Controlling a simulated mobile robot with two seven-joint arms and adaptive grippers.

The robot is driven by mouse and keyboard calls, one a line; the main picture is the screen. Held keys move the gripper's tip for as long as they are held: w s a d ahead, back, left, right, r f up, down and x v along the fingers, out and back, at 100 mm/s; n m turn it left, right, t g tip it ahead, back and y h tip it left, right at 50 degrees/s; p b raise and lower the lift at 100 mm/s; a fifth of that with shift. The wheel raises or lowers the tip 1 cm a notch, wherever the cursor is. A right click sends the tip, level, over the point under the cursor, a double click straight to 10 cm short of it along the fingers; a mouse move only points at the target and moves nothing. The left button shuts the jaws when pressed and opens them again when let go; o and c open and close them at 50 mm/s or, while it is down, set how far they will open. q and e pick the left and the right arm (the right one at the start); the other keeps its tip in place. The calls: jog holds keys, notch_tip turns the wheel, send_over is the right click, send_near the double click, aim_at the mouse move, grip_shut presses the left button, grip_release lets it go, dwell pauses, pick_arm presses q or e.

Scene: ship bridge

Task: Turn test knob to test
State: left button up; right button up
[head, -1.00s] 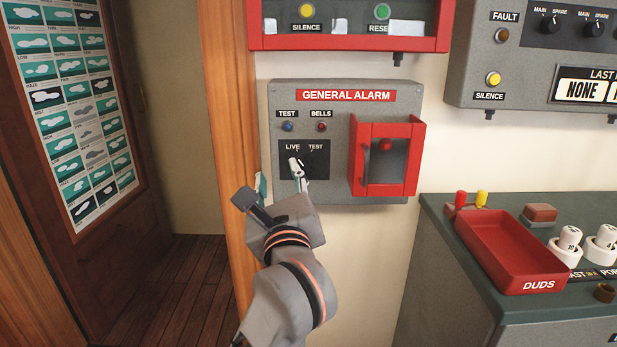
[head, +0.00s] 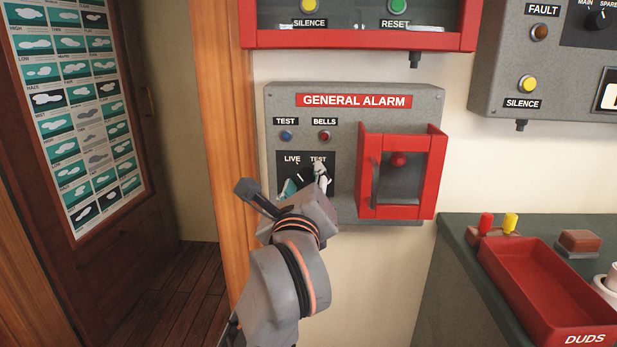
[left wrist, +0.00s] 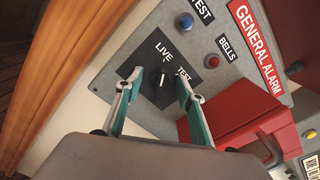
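The grey general alarm box (head: 350,100) is on the wall, with a black plate marked LIVE and TEST low on its left. The black test knob (head: 300,172) sits on that plate, partly hidden by my left gripper. In the left wrist view the knob (left wrist: 161,84) appears to point toward the LIVE label. My left gripper (head: 306,178) is at the plate. In the left wrist view my left gripper (left wrist: 159,78) is open, its green and white fingers on either side of the knob with gaps showing. My right gripper is not in view.
A red-framed cover (head: 437,170) juts out right of the knob. A blue test lamp (head: 286,136) and a red bells lamp (head: 324,136) sit above the plate. A red DUDS tray (head: 535,285) is on the counter at right. A wooden post (head: 228,120) stands close at left.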

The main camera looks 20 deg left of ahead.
pick_arm(q)
jog(key=shift+s+r, duration=0.1)
jog(key=shift+s, duration=0.1)
jog(key=shift+c, duration=1.2)
grip_shut()
